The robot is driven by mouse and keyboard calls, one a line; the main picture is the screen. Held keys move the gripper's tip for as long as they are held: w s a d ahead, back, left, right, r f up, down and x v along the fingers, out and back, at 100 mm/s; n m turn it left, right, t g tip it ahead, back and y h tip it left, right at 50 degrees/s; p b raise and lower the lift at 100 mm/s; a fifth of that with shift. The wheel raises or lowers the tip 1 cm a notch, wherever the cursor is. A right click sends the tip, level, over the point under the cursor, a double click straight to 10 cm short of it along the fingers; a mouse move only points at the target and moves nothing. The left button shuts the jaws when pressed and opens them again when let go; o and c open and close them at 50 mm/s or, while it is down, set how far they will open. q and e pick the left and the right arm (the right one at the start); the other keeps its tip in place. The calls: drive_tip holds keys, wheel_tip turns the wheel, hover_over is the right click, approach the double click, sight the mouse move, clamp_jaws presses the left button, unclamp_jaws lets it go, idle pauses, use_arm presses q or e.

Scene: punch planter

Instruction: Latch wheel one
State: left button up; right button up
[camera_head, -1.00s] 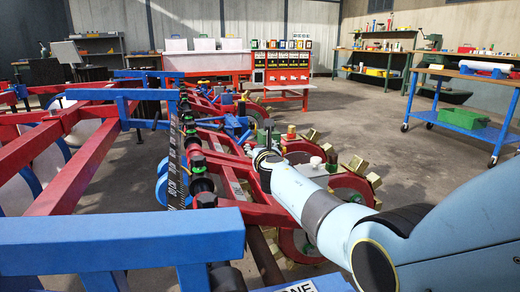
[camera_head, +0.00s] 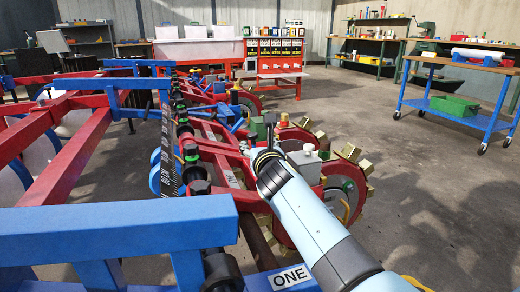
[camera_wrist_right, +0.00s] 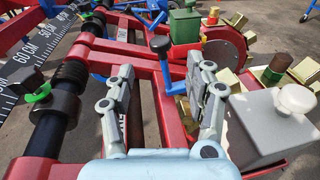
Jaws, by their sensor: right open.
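My right gripper (camera_head: 262,158) is over the red frame of the nearest planter unit. In the right wrist view the gripper (camera_wrist_right: 160,95) is open, its grey fingers apart. A blue lever with a black knob (camera_wrist_right: 160,45) shows beyond and between the fingertips, with no visible contact. The nearest red wheel (camera_head: 345,188) has brass blocks around its rim and stands right of the gripper. A label reading ONE (camera_head: 290,277) is on the near blue beam. My left gripper is not in view.
A grey box with a white knob (camera_wrist_right: 275,120) stands close right of the gripper, and a green box (camera_wrist_right: 184,26) lies beyond it. A black shaft (camera_wrist_right: 68,80) and a scale strip (camera_wrist_right: 30,55) run along the left. A blue cart (camera_head: 460,115) stands farther off on open floor.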

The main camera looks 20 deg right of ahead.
drive_tip(key=shift+s+a+r, duration=0.1)
drive_tip(key=shift+s+a, duration=0.05)
drive_tip(key=shift+s, duration=0.9)
drive_tip(key=shift+c, duration=0.3)
